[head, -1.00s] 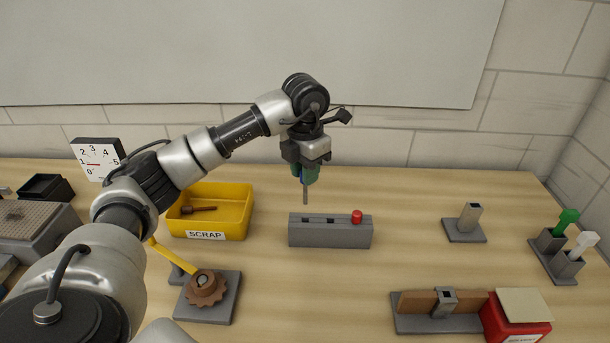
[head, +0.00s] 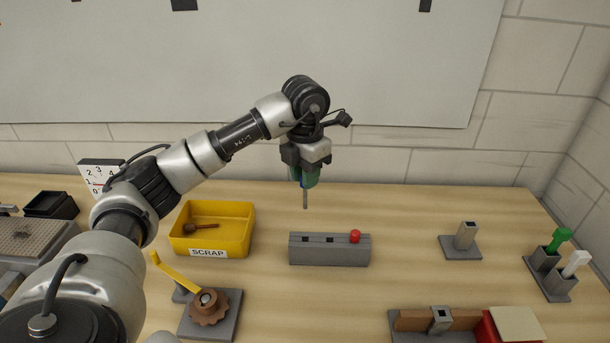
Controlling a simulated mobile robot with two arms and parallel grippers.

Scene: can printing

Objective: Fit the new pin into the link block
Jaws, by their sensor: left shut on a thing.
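My left gripper (head: 304,178), with green fingers, is shut and points down in the middle of the head view. It holds a thin grey pin (head: 305,200) upright; a bit of blue shows at the pin's upper end between the fingers. The pin's tip hangs free, behind and above a long grey block (head: 330,256). This block has two dark openings on top and a red-topped piece at its right end. Farther right, a smaller grey block (head: 465,236) with a dark square opening stands on a plate. I cannot tell which one is the link block. My right gripper is out of view.
A yellow scrap bin (head: 240,232) holding a brown pin stands left. Before it is a brown toothed wheel (head: 209,307) with a yellow lever. Green and white handled pieces (head: 562,265) stand right; a red box (head: 490,328) sits front right.

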